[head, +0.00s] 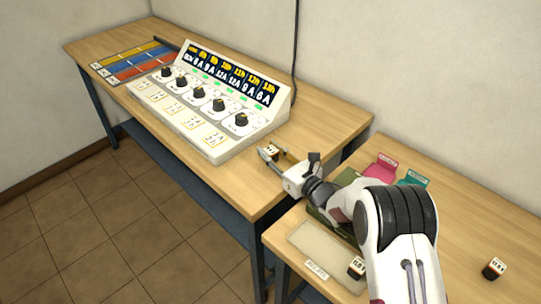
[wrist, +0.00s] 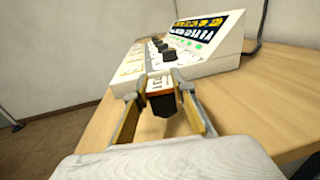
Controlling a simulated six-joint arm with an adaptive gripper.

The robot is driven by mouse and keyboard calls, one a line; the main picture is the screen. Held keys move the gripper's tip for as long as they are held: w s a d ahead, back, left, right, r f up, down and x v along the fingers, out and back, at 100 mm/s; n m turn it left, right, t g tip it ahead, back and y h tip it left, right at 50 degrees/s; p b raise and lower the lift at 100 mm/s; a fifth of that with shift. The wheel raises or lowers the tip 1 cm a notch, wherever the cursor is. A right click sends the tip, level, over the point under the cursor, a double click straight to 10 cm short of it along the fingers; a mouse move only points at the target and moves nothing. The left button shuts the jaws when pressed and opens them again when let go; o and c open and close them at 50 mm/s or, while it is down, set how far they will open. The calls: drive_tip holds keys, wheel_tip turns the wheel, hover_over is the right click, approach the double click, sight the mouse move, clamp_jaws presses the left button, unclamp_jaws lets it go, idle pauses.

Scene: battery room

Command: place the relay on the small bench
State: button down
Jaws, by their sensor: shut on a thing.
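My gripper (head: 274,154) is shut on a small dark relay (head: 271,149) with a pale, marked face. In the wrist view the relay (wrist: 160,98) sits between the two fingers. The gripper is over the right end of the long wooden bench (head: 325,120), just right of the console. I cannot tell whether the relay touches the bench top. Another wooden bench (head: 455,235) stands at the right, nearer to me. Which bench is the small one is not marked.
A sloped console (head: 225,105) with knobs and a lit display stands on the long bench; coloured strips (head: 140,60) lie at its far left. The right bench holds a pale tray (head: 322,248), pink (head: 381,168) and teal (head: 412,179) items, and two similar dark blocks (head: 356,267) (head: 494,268).

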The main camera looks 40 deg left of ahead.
wheel_tip(320, 180, up, 26)
idle(0.6)
drive_tip(key=shift+f, duration=0.1)
idle(0.7)
